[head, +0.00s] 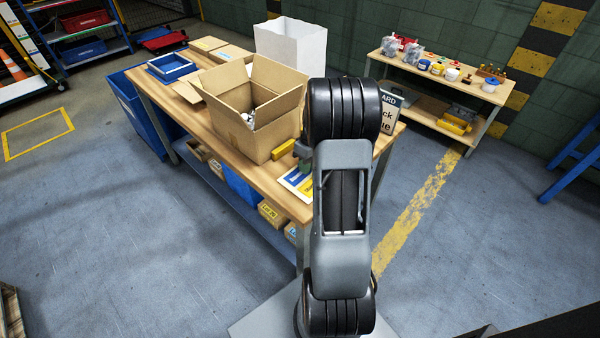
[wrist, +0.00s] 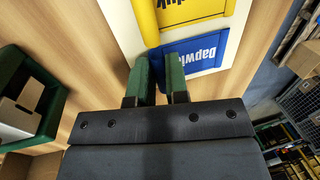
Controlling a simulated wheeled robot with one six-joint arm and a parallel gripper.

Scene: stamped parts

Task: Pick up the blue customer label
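The blue customer label (wrist: 208,48) lies beside a yellow label (wrist: 190,10) on a white sheet (wrist: 124,20) on the wooden table in the wrist view. Its printed text begins "Dapwi". In the head view the sheet with blue and yellow parts (head: 297,183) is at the table's near end, partly behind my arm. My gripper (wrist: 157,68) has two green fingers apart, at the label's left end. The right finger covers part of the label, and some blue shows between the fingers. I cannot tell whether they touch it.
An open cardboard box (head: 255,105) stands farther along the table (head: 240,178), with a white bin (head: 290,45) behind it. A blue tray (head: 172,67) lies at the far left. A sign (head: 389,112) stands to the right of my arm.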

